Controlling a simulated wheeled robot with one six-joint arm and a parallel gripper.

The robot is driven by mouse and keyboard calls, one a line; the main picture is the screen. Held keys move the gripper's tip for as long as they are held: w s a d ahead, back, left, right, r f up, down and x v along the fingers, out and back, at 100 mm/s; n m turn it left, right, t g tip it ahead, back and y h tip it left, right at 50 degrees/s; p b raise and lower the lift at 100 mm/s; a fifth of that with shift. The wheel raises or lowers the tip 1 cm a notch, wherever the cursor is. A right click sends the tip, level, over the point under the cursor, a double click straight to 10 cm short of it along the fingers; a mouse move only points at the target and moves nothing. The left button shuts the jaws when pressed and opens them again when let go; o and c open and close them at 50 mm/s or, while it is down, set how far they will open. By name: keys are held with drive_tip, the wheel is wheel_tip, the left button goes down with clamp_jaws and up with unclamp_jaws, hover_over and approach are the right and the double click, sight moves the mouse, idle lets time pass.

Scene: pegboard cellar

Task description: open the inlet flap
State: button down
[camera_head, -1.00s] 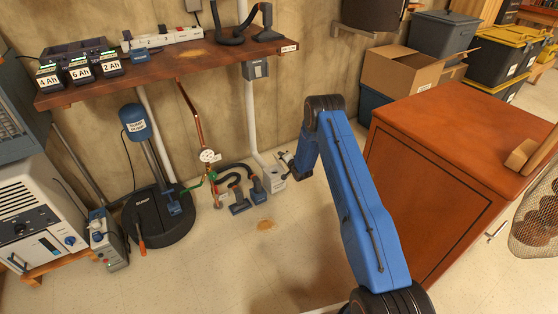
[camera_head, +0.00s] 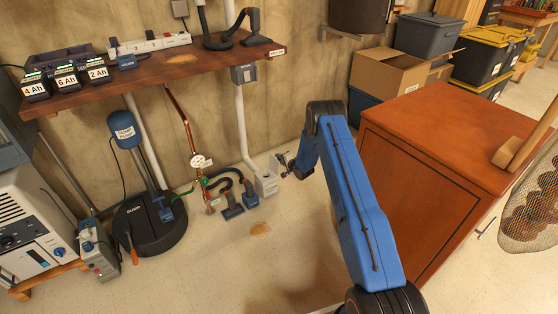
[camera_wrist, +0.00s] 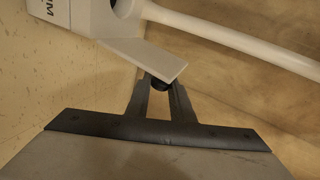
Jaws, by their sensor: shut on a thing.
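The inlet is a pale box (camera_head: 265,184) low by the wall, at the foot of a white pipe. In the wrist view, the box (camera_wrist: 92,16) is at the top left, with dark lettering partly cut off. The inlet flap (camera_wrist: 148,60) is a flat pale plate standing out at an angle from the box. A small dark knob (camera_wrist: 160,85) is at its near edge. My gripper (camera_wrist: 161,88) is shut on this knob, which its fingers partly hide. In the head view, my gripper (camera_head: 282,163) is just right of the box; the flap is too small to make out there.
Dark hose fittings (camera_head: 232,206) lie on the floor left of the box. A sump pump (camera_head: 145,215) stands farther left. A wooden bench (camera_head: 165,72) overhangs behind. A red-brown cabinet (camera_head: 425,185) stands close right of my arm.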

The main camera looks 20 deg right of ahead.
drive_tip(key=shift+s+f, duration=0.15)
drive_tip(key=shift+f, duration=0.15)
drive_tip(key=c, duration=1.6)
unclamp_jaws()
drive_tip(key=shift+r, duration=0.1)
drive_tip(key=shift+s+d+r, duration=0.2)
drive_tip(key=shift+s, duration=0.15)
drive_tip(key=v, duration=1.6)
drive_tip(key=shift+s+r, duration=0.1)
drive_tip(key=shift+s, duration=0.1)
